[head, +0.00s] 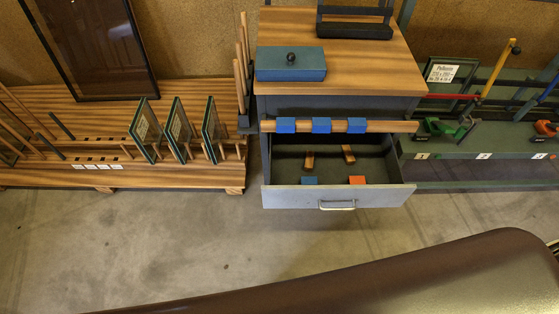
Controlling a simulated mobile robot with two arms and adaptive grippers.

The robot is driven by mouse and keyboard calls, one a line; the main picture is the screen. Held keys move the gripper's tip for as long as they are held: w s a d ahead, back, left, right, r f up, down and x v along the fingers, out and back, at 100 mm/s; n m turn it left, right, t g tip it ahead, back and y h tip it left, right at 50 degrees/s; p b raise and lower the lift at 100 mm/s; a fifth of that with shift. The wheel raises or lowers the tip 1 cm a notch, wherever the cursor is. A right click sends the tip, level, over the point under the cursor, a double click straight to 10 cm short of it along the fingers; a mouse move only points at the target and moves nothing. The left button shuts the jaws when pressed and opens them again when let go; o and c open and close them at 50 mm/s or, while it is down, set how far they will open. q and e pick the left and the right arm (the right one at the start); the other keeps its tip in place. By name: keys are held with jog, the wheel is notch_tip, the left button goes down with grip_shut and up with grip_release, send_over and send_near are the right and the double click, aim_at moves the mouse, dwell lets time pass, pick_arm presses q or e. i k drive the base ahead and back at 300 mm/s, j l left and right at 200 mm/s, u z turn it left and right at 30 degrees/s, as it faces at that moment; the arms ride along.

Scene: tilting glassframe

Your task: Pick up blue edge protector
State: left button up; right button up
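Three blue blocks, which look like the blue edge protectors, sit side by side on a wooden rail (393,127) across the front of the cabinet: a left one (285,125), a middle one (321,125) and a right one (356,125). Another small blue block (309,180) lies in the open drawer below, near its front wall. An orange block (357,180) lies to its right. Neither of my grippers is in view.
The drawer (290,197) is pulled out below the rail. A blue box with a dark knob (285,70) stands on the wooden cabinet top (375,70). Framed glass panes (178,130) stand upright at left. A green bench (450,148) with clamps is at right.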

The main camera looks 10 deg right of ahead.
aim_at(305, 181)
jog(key=z, duration=0.7)
